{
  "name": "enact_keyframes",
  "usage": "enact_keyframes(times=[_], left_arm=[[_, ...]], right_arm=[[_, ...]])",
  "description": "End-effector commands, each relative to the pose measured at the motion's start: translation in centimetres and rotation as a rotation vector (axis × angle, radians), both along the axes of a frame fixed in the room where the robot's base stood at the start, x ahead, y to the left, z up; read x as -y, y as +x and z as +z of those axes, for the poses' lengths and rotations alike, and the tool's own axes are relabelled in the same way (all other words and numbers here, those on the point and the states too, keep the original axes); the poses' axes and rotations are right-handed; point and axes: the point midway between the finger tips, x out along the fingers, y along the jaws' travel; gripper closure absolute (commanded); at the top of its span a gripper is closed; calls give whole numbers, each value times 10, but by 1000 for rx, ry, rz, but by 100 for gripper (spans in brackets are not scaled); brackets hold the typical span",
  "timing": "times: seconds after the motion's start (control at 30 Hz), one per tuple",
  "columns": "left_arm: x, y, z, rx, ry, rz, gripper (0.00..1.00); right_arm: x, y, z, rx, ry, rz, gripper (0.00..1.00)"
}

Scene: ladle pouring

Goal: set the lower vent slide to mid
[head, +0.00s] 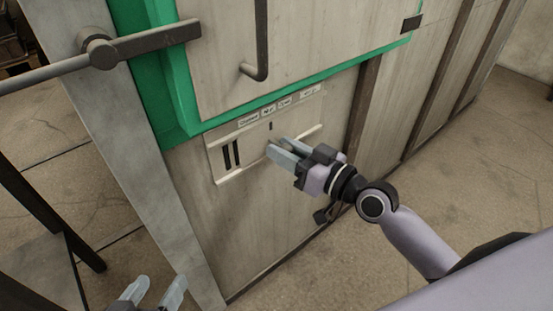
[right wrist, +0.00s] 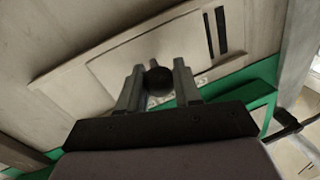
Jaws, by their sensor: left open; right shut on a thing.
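The lower vent (head: 229,180) is a pale panel low on the cabinet front, with dark upright slots showing at its left end. Its slide plate (right wrist: 110,72) shows in the right wrist view with a round dark knob (right wrist: 158,82). My right gripper (head: 274,147) is at the vent, right of the open slots. In the right wrist view its fingers (right wrist: 158,66) stand on either side of the knob and are shut on it. In the head view they hide the knob. My left gripper (head: 152,290) is open and empty at the bottom edge, away from the vent.
A row of small labels (head: 268,110) runs above the vent; their words are too small to read surely. A green frame (head: 180,100) and a door with a dark handle (head: 262,45) are above. A bar (head: 140,45) crosses upper left. Floor is clear at right.

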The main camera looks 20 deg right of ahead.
Motion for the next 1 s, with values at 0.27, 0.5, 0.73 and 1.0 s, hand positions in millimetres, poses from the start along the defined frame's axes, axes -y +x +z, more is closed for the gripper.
enact_keyframes(times=[0.27,0.5,0.73,1.0], left_arm=[[2,1,2,1,-12,-2,30],[2,1,3,5,-11,-2,30],[2,1,3,6,-11,-2,30],[1,0,4,6,-1,0,30]], right_arm=[[2,1,-1,-2,-1,-2,100],[2,1,0,-2,0,-1,43],[3,-1,0,-2,-1,-1,43],[19,-27,-2,-4,-6,0,43]])
